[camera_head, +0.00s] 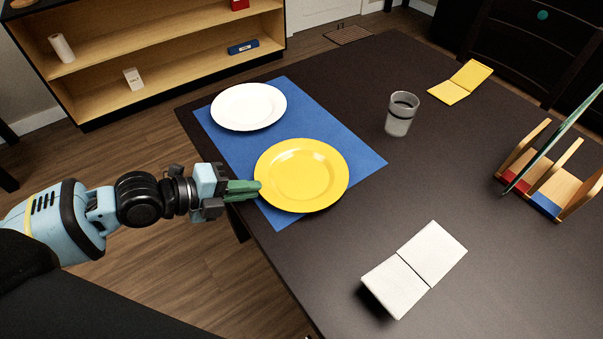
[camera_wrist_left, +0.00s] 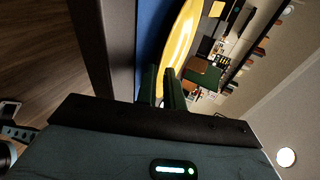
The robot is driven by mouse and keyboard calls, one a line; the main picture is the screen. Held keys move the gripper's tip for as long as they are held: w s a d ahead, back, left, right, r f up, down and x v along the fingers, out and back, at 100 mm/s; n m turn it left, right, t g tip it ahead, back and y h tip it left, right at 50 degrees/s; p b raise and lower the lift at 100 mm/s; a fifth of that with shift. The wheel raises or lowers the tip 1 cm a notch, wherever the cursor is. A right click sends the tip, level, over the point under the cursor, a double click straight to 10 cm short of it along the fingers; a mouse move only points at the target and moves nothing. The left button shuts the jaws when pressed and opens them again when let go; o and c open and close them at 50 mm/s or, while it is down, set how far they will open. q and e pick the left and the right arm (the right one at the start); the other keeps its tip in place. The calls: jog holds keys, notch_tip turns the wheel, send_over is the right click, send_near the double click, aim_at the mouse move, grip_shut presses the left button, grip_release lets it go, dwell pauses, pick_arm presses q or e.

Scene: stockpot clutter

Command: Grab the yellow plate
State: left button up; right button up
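The yellow plate (camera_head: 300,174) is round and shiny, over the near part of the blue mat (camera_head: 352,150) at the table's left edge. My left gripper (camera_head: 256,189) comes in from the left at the plate's left rim. In the left wrist view its two dark green fingers (camera_wrist_left: 161,88) are close together, with the yellow plate's rim (camera_wrist_left: 180,45) between them; they look shut on it. I cannot tell whether the plate is clear of the mat. My right gripper is not in view.
A white plate (camera_head: 249,106) lies behind the yellow one on the mat. A grey cup (camera_head: 401,114), a yellow folded card (camera_head: 461,81), a white folded card (camera_head: 415,268) and a wooden rack (camera_head: 550,178) stand to the right. The table's middle is clear.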

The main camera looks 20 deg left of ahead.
pick_arm(q)
jog(key=shift+x, duration=0.9)
grip_shut()
jog(key=shift+r, duration=0.1)
